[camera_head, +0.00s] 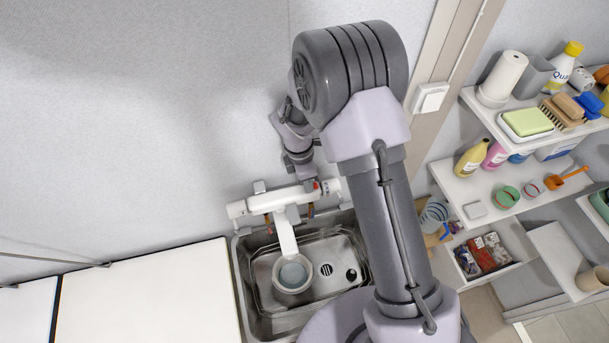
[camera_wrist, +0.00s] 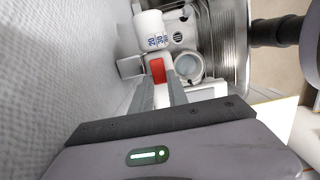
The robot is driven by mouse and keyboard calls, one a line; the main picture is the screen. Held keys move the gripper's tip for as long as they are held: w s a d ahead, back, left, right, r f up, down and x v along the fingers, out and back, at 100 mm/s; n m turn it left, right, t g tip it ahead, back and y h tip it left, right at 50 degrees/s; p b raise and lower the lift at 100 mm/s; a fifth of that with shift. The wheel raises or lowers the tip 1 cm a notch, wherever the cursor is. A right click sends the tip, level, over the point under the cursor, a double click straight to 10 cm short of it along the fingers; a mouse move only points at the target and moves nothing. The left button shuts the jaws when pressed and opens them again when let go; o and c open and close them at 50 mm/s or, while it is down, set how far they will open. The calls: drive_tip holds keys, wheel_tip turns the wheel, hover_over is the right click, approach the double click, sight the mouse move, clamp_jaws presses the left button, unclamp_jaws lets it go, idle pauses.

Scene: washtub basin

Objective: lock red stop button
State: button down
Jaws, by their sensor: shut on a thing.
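The red stop button (camera_head: 316,185) is a small red spot near the right end of the white wall faucet (camera_head: 263,203) over the sink. In the wrist view the red stop button (camera_wrist: 157,70) shows as a red patch between the tips of my two grey fingers. My gripper (camera_wrist: 161,82) is shut on it. In the head view my gripper (camera_head: 309,184) points down at the faucet's right part, and my arm hides some of it. A white faucet end with blue marks (camera_wrist: 152,32) is just beyond the button in the wrist view.
A metal sink (camera_head: 243,284) with a wire basket lies below, with a round white container (camera_head: 292,275) under the spout. A white counter (camera_head: 150,297) is at left. Shelves with bottles and sponges (camera_head: 527,121) stand at right. The wall is close behind the faucet.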

idle(0.3)
drive_tip(key=c, duration=1.3)
unclamp_jaws()
drive_tip(key=r, duration=0.5)
drive_tip(key=a+r, duration=0.1)
drive_tip(key=r, duration=1.1)
drive_tip(key=shift+s+a+r, duration=0.2)
drive_tip(key=shift+a, duration=0.1)
